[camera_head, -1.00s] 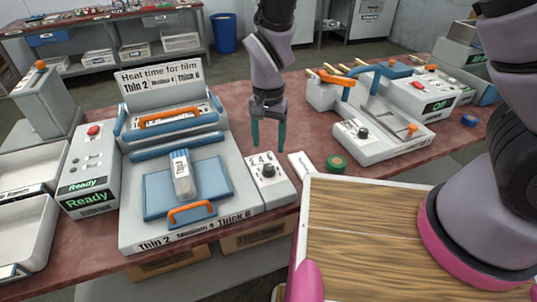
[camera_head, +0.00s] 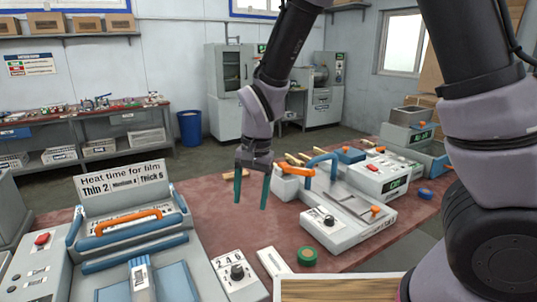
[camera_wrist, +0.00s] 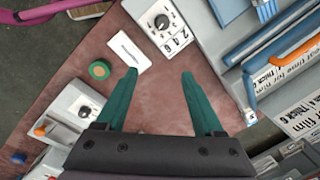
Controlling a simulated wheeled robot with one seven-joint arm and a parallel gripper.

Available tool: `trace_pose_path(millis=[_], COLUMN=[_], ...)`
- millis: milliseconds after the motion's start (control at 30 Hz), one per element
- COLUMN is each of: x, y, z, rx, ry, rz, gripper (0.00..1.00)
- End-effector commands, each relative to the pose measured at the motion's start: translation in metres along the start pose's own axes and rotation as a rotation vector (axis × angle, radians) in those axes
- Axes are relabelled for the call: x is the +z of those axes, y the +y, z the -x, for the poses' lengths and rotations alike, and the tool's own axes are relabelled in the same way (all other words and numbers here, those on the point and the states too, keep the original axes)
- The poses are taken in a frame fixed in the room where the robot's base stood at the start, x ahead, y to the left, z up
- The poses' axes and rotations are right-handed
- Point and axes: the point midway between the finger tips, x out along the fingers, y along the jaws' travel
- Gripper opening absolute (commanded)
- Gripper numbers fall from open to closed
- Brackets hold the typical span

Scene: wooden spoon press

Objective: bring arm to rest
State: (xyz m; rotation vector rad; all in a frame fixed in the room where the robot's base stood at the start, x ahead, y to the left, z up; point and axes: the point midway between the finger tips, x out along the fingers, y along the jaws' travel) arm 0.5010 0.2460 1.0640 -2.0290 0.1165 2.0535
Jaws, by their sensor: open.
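My gripper (camera_head: 252,190) hangs above the red-brown table (camera_head: 225,212) between two machines, its green fingers pointing down, spread apart and empty. In the wrist view the open fingers (camera_wrist: 160,88) have only bare table between them. The blue and grey press with the film heat-time sign (camera_head: 120,183) stands to the left, with an orange handle (camera_head: 128,222). A grey machine with blue and orange levers (camera_head: 345,205) stands to the right. My gripper touches neither in the views.
A dial box (camera_head: 237,272), a white plate (camera_head: 273,262) and a green roll (camera_head: 307,255) lie on the table near the front. A blue roll (camera_head: 425,193) is at the right. A shelf bench (camera_head: 85,130) and a blue bin (camera_head: 190,128) stand behind, across open floor.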

Motion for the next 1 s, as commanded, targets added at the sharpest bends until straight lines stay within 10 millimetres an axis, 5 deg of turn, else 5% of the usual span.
trace_pose_path(millis=[33,200,500,733,1000], x=[-0.018,-0.056,-0.074,-0.051,-0.032], y=[0.011,0.059,0.168,0.239,0.269], z=[0.03,0.112,0.229,0.282,0.298], rx=[-0.049,-0.168,-0.292,-0.278,-0.237], ry=[0.007,0.057,0.267,0.465,0.563], rz=[-0.023,-0.049,-0.07,-0.08,-0.083], gripper=[0.69,0.69,0.69,0.69,0.69])
